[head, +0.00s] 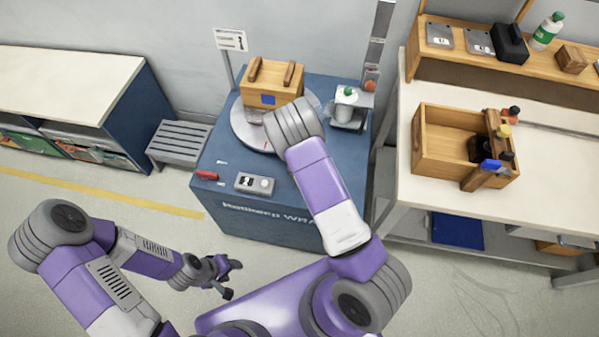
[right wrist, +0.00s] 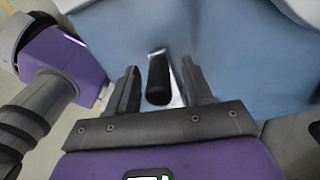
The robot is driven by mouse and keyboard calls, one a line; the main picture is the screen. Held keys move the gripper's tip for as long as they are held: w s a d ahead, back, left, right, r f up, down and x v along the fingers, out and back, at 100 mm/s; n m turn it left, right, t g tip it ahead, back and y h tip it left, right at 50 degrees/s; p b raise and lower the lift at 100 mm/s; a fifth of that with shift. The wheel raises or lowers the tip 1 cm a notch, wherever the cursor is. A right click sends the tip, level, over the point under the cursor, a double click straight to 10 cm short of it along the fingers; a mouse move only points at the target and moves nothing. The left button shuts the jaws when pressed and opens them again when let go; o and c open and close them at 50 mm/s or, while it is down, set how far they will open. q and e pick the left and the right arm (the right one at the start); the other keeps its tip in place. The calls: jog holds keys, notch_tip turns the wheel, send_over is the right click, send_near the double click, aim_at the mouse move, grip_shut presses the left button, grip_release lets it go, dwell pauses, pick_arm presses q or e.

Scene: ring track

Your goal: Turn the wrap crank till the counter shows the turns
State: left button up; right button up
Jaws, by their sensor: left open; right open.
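The wrap machine (head: 225,205) is a blue cabinet with a grey turntable (head: 243,130) on top. A small grey box with a dark window, likely the counter (head: 255,184), sits on its front top edge; I cannot read it. In the right wrist view, a black crank handle (right wrist: 158,78) on a bright metal piece stands against blue. My right gripper (right wrist: 160,92) is open, with one finger on each side of the handle; contact cannot be told. In the head view my right arm hides that gripper and the crank. My left gripper (head: 226,274) is open and empty, in front of the machine.
A wooden box (head: 271,83) stands on the turntable. A red-handled tool (head: 206,174) lies on the cabinet's left edge. At right, a white workbench (head: 560,208) holds a wooden crate (head: 433,165). A grey slatted stool (head: 178,142) stands left. Floor at front left is clear.

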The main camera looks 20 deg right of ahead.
notch_tip(320, 180, up, 8)
jog(key=shift+f+p, duration=0.2)
jog(key=shift+p, duration=0.9)
jog(key=shift+s, duration=0.1)
